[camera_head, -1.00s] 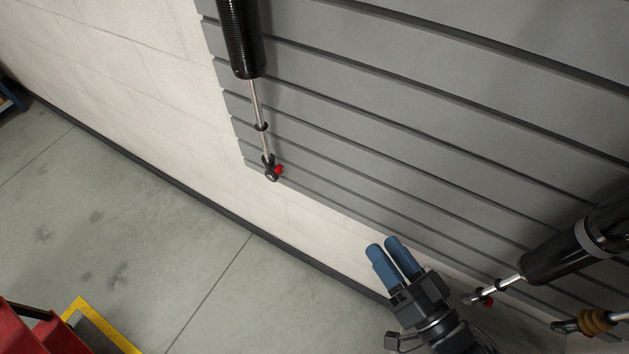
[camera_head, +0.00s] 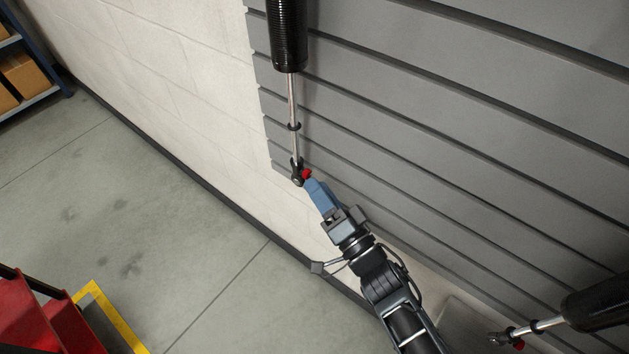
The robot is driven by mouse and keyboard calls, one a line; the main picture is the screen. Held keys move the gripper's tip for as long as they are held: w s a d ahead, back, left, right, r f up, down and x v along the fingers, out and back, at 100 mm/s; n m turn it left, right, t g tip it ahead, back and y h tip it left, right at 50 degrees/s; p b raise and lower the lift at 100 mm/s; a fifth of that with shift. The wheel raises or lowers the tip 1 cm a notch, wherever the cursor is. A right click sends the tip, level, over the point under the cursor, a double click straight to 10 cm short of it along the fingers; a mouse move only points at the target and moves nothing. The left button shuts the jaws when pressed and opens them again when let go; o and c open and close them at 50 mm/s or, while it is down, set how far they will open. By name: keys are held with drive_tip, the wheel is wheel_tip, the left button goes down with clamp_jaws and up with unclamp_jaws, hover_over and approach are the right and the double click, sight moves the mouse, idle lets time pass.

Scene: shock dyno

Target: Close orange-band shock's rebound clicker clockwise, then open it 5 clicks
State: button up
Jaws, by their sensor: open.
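A black shock (camera_head: 288,38) hangs on the slatted wall panel, its silver shaft (camera_head: 291,98) pointing down. A red clicker knob (camera_head: 306,174) sits beside the dark eyelet (camera_head: 297,178) at its lower end. No orange band shows on the visible part of this shock; its top is out of frame. My gripper (camera_head: 311,186) has its blue fingers right at the knob, from below and to the right. The fingers overlap in this view, so the gap between them is hidden. The gripper is open; I cannot tell whether it touches the knob.
Another black shock (camera_head: 597,305) with a red knob (camera_head: 519,345) is at the lower right. The grey slatted panel (camera_head: 430,120) is close behind my gripper. A red object (camera_head: 35,320) and yellow floor marking (camera_head: 113,318) are lower left. The floor between is clear.

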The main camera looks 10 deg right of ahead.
sight(307, 174)
drive_tip(key=shift+x, duration=1.25)
drive_tip(key=shift+c, duration=0.5)
clamp_jaws()
